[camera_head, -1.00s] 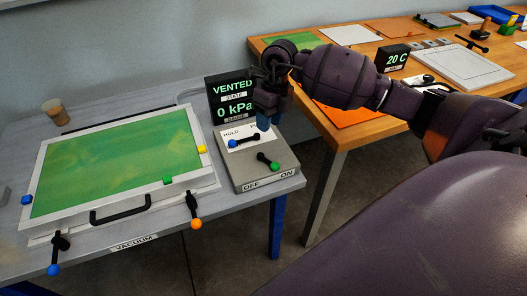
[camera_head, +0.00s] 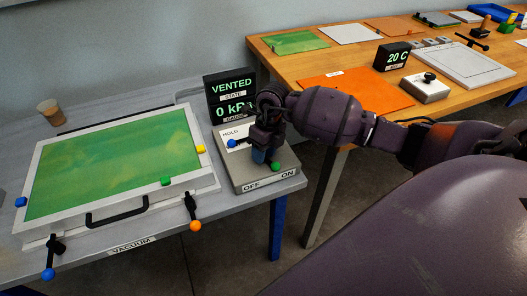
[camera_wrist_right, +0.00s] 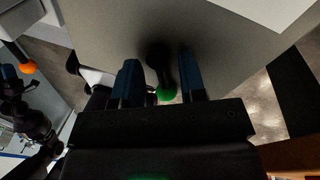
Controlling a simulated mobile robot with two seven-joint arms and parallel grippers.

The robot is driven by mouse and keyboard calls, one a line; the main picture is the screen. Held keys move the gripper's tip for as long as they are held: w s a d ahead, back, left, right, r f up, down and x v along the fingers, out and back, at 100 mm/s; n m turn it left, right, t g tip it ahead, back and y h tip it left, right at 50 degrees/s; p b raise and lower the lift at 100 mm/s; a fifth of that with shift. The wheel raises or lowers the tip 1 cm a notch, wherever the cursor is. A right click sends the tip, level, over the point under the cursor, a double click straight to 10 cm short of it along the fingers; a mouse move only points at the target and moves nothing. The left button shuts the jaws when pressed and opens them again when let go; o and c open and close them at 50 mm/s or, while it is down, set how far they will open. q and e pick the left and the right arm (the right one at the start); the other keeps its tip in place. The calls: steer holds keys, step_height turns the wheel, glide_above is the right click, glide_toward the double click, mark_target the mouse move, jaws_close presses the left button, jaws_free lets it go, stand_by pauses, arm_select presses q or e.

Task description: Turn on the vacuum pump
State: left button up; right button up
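The pump control box (camera_head: 240,178) stands on the right end of the grey table, with OFF at the left and ON at the right of its front edge. Its green-knobbed lever (camera_head: 275,166) lies on top, the knob toward the front; my gripper partly hides the lever. My right gripper (camera_head: 259,155) points down over the box. In the right wrist view its two blue-tipped fingers (camera_wrist_right: 160,80) are apart, with the black lever and green knob (camera_wrist_right: 166,93) between them; contact cannot be told. My left gripper is not in view.
A blue-knobbed lever (camera_head: 232,143) sits by the HOLD label, close to my gripper. The display (camera_head: 230,94) behind reads VENTED and about 0 kPa. A green-topped vacuum chamber (camera_head: 115,165) with a handle and clamps fills the left. A wooden bench (camera_head: 345,65) stands at the right.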

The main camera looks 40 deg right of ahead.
jaws_close()
steer(key=shift+w+n, duration=0.1)
steer(key=shift+n, duration=0.9)
jaws_free()
steer(key=shift+d+r, duration=0.1)
steer(key=shift+r, duration=0.05)
step_height(320, 180, up, 10)
steer(key=d, duration=0.2)
steer(key=shift+w+r+p, duration=0.2)
steer(key=shift+w+p, duration=0.1)
steer(key=shift+w, duration=0.1)
steer(key=shift+a, duration=0.1)
